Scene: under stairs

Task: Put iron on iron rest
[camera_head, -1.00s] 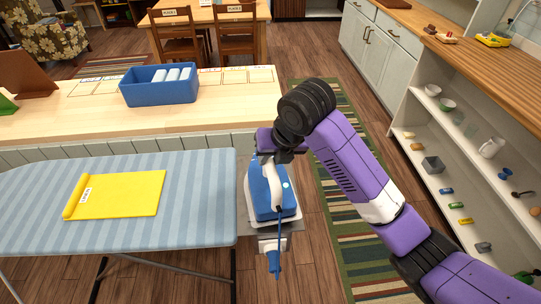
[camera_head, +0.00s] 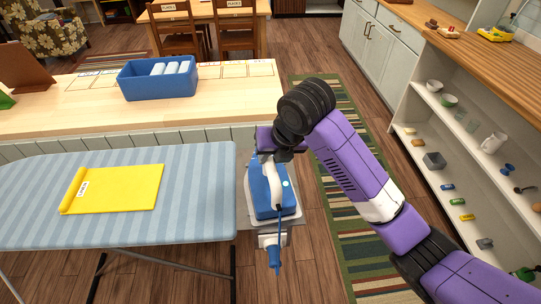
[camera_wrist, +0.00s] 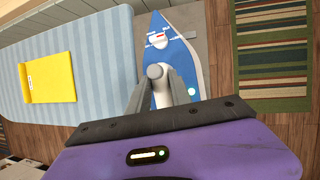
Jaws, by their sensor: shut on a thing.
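The blue and white iron (camera_head: 262,197) is in my gripper (camera_head: 277,153), which is shut on its white handle. In the wrist view, the iron (camera_wrist: 166,30) lies under the fingers (camera_wrist: 165,88), its pointed tip toward the top. The grey iron rest (camera_head: 243,224) is at the right end of the ironing board, and the iron overlaps it from above. Its grey surface also shows beside the iron in the wrist view (camera_wrist: 195,24). I cannot tell whether the iron's sole touches the rest. The iron's blue rear end hangs toward the front.
The striped ironing board (camera_head: 200,205) stands at left with a yellow cloth (camera_head: 115,188) on it. Behind it is a wooden counter (camera_head: 60,115) with a blue bin (camera_head: 158,88). A striped rug (camera_head: 345,215) and a white shelf (camera_head: 470,150) are at right.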

